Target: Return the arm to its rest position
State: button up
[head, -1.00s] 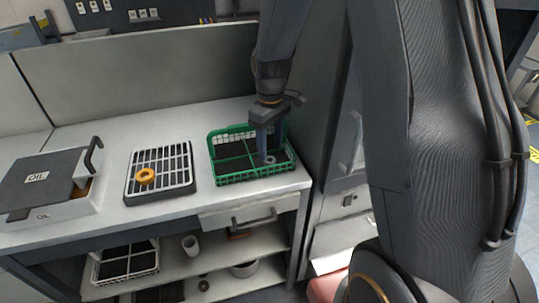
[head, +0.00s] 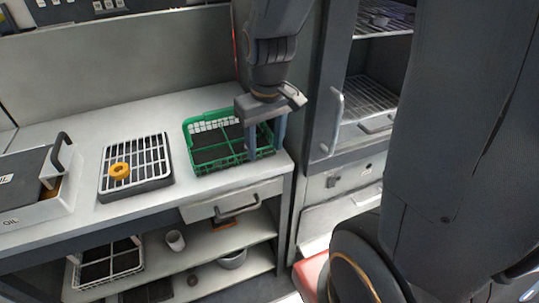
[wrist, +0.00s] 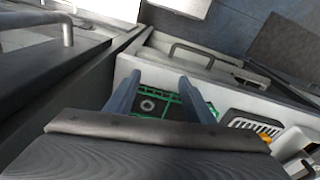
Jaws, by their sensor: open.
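My gripper (head: 265,140) is above the right front part of the green crate (head: 216,163) on the workbench, its fingers pointing down. In the wrist view my gripper (wrist: 158,98) has its two fingers apart with nothing held between them. Beyond the fingertips, a grey ring (wrist: 147,105) lies in the green crate (wrist: 171,106). In the head view the ring does not show and my gripper covers part of the crate.
An oil box (head: 45,200) is farther left. A tall cabinet with a handle (head: 332,122) stands close on the right. Shelves lie below the bench.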

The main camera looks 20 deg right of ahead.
jog(key=shift+m, duration=0.9)
jog(key=s, duration=0.2)
jog(key=s+f, duration=0.1)
jog(key=s, duration=0.1)
jog(key=shift+s+a+f, duration=0.1)
jog(key=shift+s+f, duration=0.1)
jog(key=shift+s, duration=0.15)
